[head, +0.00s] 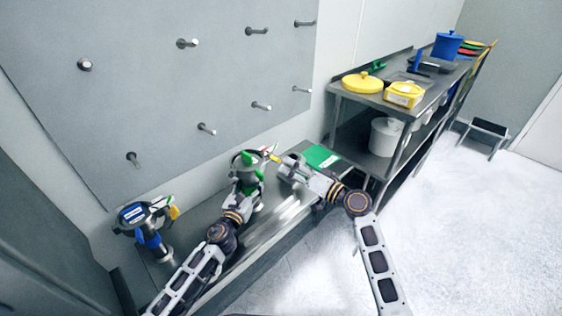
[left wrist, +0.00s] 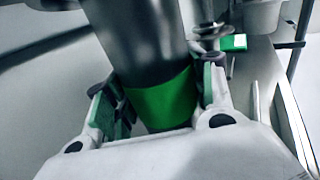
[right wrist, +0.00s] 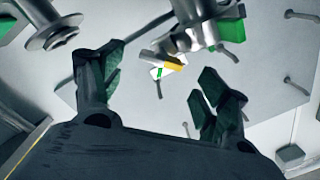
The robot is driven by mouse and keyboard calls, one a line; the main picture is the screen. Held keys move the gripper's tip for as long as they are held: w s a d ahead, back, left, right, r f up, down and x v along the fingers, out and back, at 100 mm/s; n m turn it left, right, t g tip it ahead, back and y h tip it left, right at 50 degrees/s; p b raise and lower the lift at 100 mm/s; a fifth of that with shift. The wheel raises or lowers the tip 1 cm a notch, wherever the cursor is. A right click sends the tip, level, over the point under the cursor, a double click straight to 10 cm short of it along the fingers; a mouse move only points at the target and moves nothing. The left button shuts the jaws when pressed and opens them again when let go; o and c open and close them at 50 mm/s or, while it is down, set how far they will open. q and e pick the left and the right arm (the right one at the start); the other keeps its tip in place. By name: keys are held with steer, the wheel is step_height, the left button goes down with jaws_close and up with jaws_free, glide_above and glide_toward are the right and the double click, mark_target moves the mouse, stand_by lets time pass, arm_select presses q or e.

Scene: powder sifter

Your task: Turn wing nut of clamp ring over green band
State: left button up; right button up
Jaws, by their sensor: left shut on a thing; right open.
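The sifter (head: 240,160) with green parts stands on the bench below the pegboard. In the left wrist view its dark grey tube carries a green band (left wrist: 163,103). My left gripper (head: 246,180) is shut around the tube at the band, a finger on each side. My right gripper (head: 282,166) is open and empty, just right of the sifter. In the right wrist view a yellow and white piece (right wrist: 172,63) on the metal clamp hardware (right wrist: 190,38) shows beyond and between its open fingers. I cannot clearly tell the wing nut's shape.
A similar blue-banded sifter (head: 145,225) stands at the bench's left end. A green pad (head: 321,156) lies right of my right gripper. A shelf table (head: 350,91) with yellow and blue containers stands further right. Bare pegs (head: 207,129) stick out from the wall panel.

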mark_target(282, 162)
steer(key=shift+x, duration=2.8)
steer(key=c, duration=1)
steer(key=shift+c, duration=0.2)
